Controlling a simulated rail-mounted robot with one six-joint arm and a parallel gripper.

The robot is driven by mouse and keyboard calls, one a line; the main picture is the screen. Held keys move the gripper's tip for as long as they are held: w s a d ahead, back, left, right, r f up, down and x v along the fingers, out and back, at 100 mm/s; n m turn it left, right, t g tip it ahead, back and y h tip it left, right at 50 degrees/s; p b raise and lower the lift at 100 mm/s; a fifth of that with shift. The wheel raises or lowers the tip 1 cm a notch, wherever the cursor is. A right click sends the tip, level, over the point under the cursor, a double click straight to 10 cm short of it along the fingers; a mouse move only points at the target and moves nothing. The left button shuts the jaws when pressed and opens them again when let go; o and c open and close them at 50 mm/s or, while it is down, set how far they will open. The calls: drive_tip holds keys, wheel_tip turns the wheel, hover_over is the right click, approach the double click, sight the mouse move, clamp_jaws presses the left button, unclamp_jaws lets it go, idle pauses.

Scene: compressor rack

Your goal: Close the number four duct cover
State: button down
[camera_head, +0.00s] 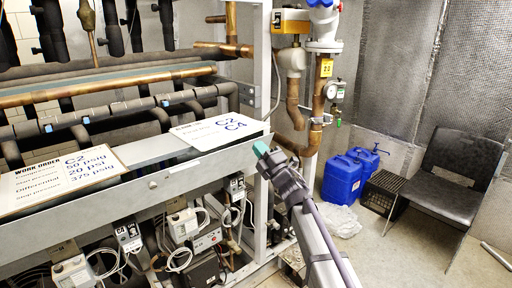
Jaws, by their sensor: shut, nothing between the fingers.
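My gripper (261,149) is shut and empty, its teal tips raised in front of the rack's right end. In the picture it lies just right of a white card marked C2 and C4 (222,128). The card rests on a long grey rail (160,180), which looks like a duct along the rack's front. A second work-order card marked C2 (60,178) lies on the same rail at the left. I cannot make out a cover marked four or tell whether any cover is open.
Copper pipes (110,85) run behind the rail. Control boxes (190,225) with looped cables hang below it. A valve pipe (318,95) stands behind my gripper.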

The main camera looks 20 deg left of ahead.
drive_tip(key=d+r+b+v, duration=0.1)
drive_tip(key=b+v, duration=0.3)
drive_tip(key=v, duration=0.8)
drive_tip(key=w+d+f+y+b, duration=0.1)
drive_tip(key=w+d+f+b, duration=0.2)
drive_tip(key=w+f+b, duration=0.35)
drive_tip(key=w+a+r+t+p, duration=0.1)
drive_tip(key=w+a+r+p, duration=0.3)
drive_tip(key=a+r+p, duration=0.3)
drive_tip(key=shift+a+r+y, duration=0.3)
drive_tip(key=shift+a+r, duration=0.7)
drive_tip(key=shift+a, duration=0.2)
drive_tip(key=shift+s, duration=0.1)
